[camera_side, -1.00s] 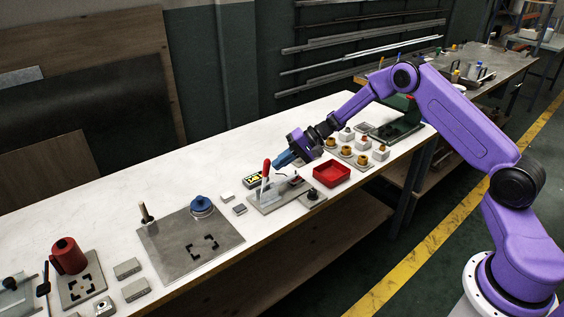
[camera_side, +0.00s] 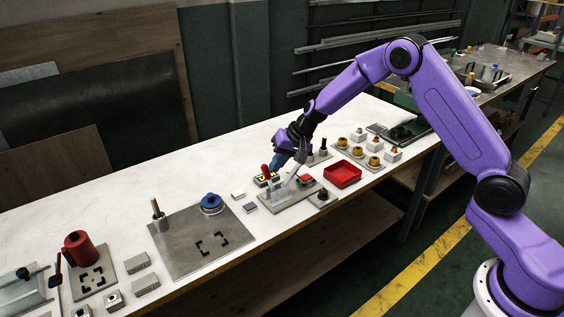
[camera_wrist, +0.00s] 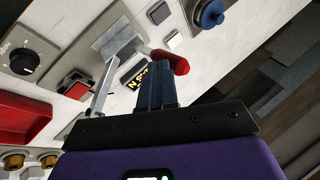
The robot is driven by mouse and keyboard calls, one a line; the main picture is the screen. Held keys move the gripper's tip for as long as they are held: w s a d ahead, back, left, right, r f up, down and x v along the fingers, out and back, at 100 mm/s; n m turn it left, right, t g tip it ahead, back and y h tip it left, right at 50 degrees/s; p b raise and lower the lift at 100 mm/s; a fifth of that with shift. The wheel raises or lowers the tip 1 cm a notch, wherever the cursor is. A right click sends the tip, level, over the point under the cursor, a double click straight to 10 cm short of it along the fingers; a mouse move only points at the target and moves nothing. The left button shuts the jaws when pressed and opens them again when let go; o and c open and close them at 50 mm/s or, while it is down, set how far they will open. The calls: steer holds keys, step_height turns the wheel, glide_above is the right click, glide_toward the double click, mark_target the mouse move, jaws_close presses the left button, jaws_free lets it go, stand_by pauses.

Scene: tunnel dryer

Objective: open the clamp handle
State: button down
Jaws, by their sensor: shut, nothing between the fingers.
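The clamp (camera_side: 285,198) has a grey metal base plate on the white bench. Its red-gripped handle (camera_side: 265,170) leans to the left, and its pale metal arm (camera_side: 294,172) stands up at a slant. In the wrist view the red handle (camera_wrist: 178,63) lies just beyond my blue fingertips, and the pale arm (camera_wrist: 101,92) rises at their left. My gripper (camera_side: 276,166) is shut and empty, pointing down right beside the handle. It also shows in the wrist view (camera_wrist: 156,68), close against the handle; actual contact cannot be told.
A block with a red top (camera_wrist: 75,89) and a black dial (camera_wrist: 23,63) sit by the clamp. A red tray (camera_side: 342,174) and brass-topped parts (camera_side: 374,161) stand to the right. Left are a grey plate (camera_side: 185,243) and a blue knob (camera_side: 211,202).

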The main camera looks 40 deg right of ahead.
steer(key=shift+a+h, duration=0.8)
steer(key=shift+a, duration=0.2)
steer(key=shift+a+f, duration=0.3)
steer(key=shift+a, duration=0.45)
steer(key=shift+a+f, duration=0.25)
steer(key=shift+a, duration=0.45)
steer(key=shift+s+a, duration=0.15)
steer(key=shift+a, duration=0.05)
steer(key=d+v, duration=0.1)
steer(key=v, duration=1.2)
steer(key=shift+s, duration=0.2)
